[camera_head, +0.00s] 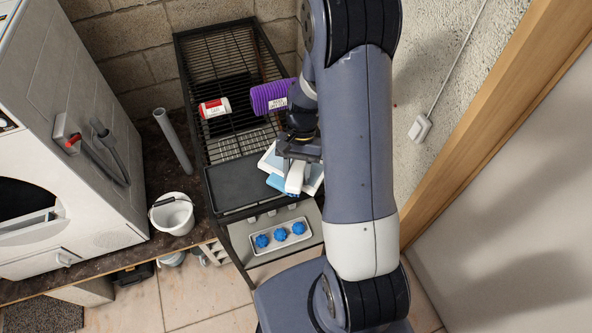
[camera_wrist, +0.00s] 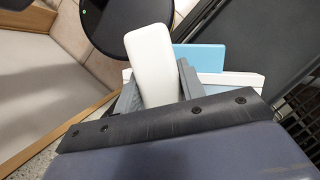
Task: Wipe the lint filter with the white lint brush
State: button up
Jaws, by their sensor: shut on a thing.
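The white lint brush (camera_head: 294,179) is clamped in my gripper (camera_head: 298,161), below the wrist in the head view. In the wrist view its rounded white end (camera_wrist: 152,62) stands up between the two grey fingers of my gripper (camera_wrist: 160,88). The lint filter (camera_head: 314,184), apparently a white frame with light-blue parts, lies under the gripper at the right of the rack. In the wrist view, its blue part (camera_wrist: 198,58) and white edge (camera_wrist: 232,80) show behind the fingers. My arm and gripper hide part of it. I cannot tell whether the brush touches it.
A black wire rack (camera_head: 225,60) holds a red-and-white container (camera_head: 214,108) and a purple ribbed container (camera_head: 270,97). A dark tray (camera_head: 236,184) is left of the gripper. A white bucket (camera_head: 172,214) and dryer (camera_head: 75,130) stand left.

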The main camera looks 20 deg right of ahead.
jog(key=shift+s, duration=0.4)
notch_tip(320, 180, up, 9)
jog(key=p, duration=0.5)
jog(key=shift+r+p, duration=0.15)
jog(key=shift+p, duration=0.25)
jog(key=shift+w, duration=0.1)
